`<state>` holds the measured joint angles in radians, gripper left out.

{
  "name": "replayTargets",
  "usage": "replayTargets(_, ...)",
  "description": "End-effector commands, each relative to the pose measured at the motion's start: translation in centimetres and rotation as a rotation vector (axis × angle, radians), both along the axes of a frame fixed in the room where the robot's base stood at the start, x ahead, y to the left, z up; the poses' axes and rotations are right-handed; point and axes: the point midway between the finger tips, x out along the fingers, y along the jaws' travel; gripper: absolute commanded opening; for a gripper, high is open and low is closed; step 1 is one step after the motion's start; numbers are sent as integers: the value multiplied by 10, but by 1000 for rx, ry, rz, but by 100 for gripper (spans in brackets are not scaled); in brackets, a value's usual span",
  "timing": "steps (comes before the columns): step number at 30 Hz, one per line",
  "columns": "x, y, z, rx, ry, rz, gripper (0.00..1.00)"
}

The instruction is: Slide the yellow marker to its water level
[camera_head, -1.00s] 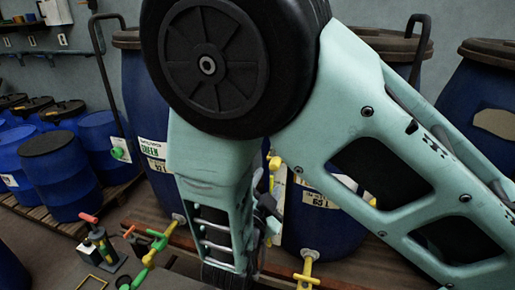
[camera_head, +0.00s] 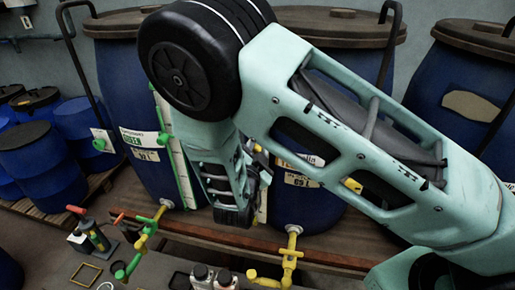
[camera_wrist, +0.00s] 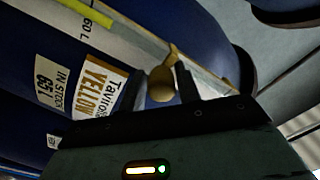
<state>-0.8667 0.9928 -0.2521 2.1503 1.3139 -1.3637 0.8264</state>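The yellow vat is a blue drum whose YELLOW label (camera_wrist: 98,90) shows in the wrist view. Beside it runs a pale gauge strip (camera_wrist: 130,42) with a 60 L mark and a bright yellow bar (camera_wrist: 83,10) at upper left. The yellow marker (camera_wrist: 162,84), a dull yellow knob with a stem, sits at the strip's edge, to the right of the bar's end. My gripper (camera_wrist: 161,76) has its dark fingers apart, one on each side of the knob; a firm grip is not visible. In the head view, my arm hides the marker and most of the gauge.
A green-labelled vat (camera_head: 125,90) with its green gauge (camera_head: 176,140) stands left. Another blue vat (camera_head: 455,85) stands right. A yellow tap (camera_head: 291,252) sticks out below the yellow vat, above a bench with small tools. Smaller blue drums (camera_head: 45,170) stand at far left.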

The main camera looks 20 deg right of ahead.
Motion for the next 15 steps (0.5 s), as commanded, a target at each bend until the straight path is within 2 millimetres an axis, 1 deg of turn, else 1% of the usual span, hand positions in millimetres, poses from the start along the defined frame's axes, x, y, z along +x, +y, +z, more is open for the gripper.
replayTargets(1, 0, 0, 0, 0, 0, 1, 13)
replayTargets(2, 0, 0, 0, 0, 0, 1, 5)
replayTargets(3, 0, 1, 0, -1, 1, 1, 0)
replayTargets(8, 0, 1, -3, -2, 1, 1, 0)
replayTargets(11, 0, 1, -10, -2, 2, 1, 0)
replayTargets(15, 0, 0, -27, -3, 3, 1, 0)
